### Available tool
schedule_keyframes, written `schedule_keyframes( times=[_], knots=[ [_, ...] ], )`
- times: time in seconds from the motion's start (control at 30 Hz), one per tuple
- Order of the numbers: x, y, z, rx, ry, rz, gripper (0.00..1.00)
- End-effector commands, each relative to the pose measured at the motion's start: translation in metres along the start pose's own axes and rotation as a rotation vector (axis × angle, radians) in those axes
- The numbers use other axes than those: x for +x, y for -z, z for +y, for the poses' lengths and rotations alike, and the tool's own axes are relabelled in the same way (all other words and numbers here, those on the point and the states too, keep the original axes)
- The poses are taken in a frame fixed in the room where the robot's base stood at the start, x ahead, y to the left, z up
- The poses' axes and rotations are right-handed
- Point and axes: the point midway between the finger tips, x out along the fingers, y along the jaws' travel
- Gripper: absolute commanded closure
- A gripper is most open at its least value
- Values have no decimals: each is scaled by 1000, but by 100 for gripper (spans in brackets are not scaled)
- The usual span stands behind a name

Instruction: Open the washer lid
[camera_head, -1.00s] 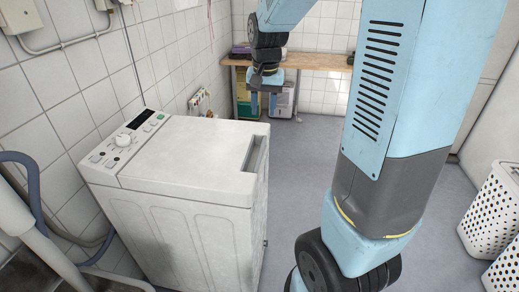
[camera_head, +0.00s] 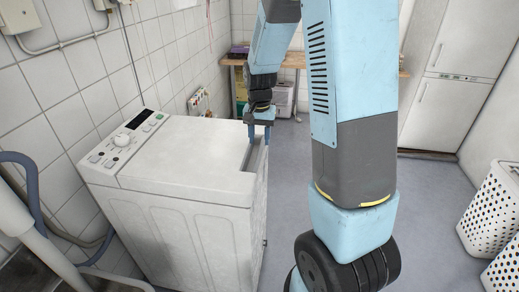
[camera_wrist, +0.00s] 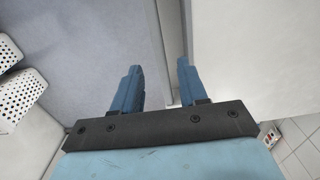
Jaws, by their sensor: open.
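The white top-loading washer (camera_head: 160,225) stands at the left in the head view. Its lid (camera_head: 190,150) is down and lies flat. A recessed handle notch (camera_head: 251,158) is at the lid's right edge. My gripper (camera_head: 259,138) is open, with its fingers pointing down at the far end of that notch; I cannot tell whether they touch the washer. In the wrist view my gripper (camera_wrist: 158,78) shows two blue fingers apart with nothing between them. The pale washer surface (camera_wrist: 245,50) fills the right of that view, next to the right finger.
White perforated baskets (camera_head: 490,215) stand at the right. A wooden bench (camera_head: 300,62) is along the back wall, with boxes under it. A white fridge-like cabinet (camera_head: 445,90) is at the back right. Grey floor is clear between washer and baskets.

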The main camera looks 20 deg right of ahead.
Motion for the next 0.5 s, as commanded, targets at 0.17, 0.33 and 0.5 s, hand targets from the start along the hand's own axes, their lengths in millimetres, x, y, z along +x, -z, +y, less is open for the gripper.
schedule_keyframes(
  times=[0.17,0.33,0.5],
  knots=[
    [29,0,0,-1,-1,-3,57],
    [45,0,0,-2,-1,-2,57],
    [51,0,0,-2,0,1,57]
  ],
)
